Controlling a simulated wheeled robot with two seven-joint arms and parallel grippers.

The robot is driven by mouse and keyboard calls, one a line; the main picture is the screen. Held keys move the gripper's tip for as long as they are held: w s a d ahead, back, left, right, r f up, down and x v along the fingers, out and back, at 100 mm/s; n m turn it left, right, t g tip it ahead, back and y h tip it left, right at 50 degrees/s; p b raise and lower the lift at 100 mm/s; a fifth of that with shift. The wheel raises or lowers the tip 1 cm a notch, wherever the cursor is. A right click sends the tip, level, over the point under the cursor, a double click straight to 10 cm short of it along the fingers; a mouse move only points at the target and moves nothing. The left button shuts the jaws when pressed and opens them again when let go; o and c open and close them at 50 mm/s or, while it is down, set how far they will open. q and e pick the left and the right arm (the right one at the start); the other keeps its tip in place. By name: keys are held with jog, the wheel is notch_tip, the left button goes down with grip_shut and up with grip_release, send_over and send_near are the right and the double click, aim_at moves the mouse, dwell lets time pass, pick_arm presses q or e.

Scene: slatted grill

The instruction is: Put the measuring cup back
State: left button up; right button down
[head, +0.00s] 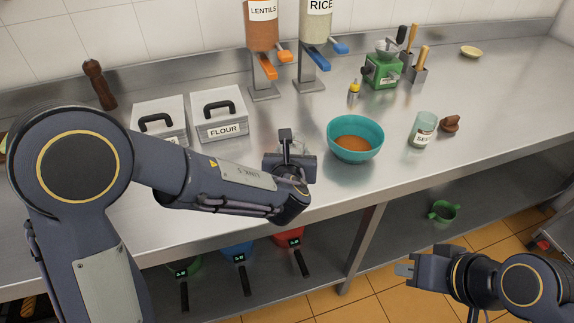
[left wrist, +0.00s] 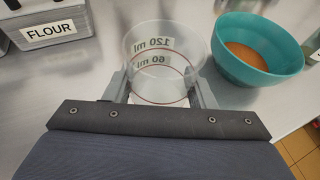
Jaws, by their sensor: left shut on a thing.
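The clear measuring cup (left wrist: 160,62), marked 120 ml and 60 ml, is between the two fingers of my left gripper (left wrist: 163,92) in the left wrist view. The fingers are shut on its sides. The cup looks upright and empty; I cannot tell whether its base touches the counter. In the head view my left gripper (head: 288,148) is over the counter, left of the teal bowl, and hides most of the cup. My right gripper (head: 406,265) is in front of the counter at lower right, empty, its fingers apart.
The teal bowl (head: 342,135) holds orange-brown contents. A flour box (head: 220,112) stands left of it. Lentil (head: 262,35) and rice (head: 315,28) dispensers stand behind. A labelled jar (head: 422,130) and green grinder (head: 382,72) are to the right. A green cup (head: 443,211) is on the lower shelf.

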pick_arm(q)
jog(key=shift+w+a+f, duration=0.3)
jog(key=shift+w+f, duration=0.05)
jog(key=shift+f, duration=0.2)
jog(key=f, duration=0.3)
jog(key=shift+w+a+f, duration=0.2)
jog(key=shift+w+f, duration=0.05)
jog(key=shift+f, duration=0.1)
jog(key=shift+f+b, duration=0.25)
jog(key=shift+b, duration=0.25)
jog(key=o, duration=1)
jog(key=shift+r, duration=0.1)
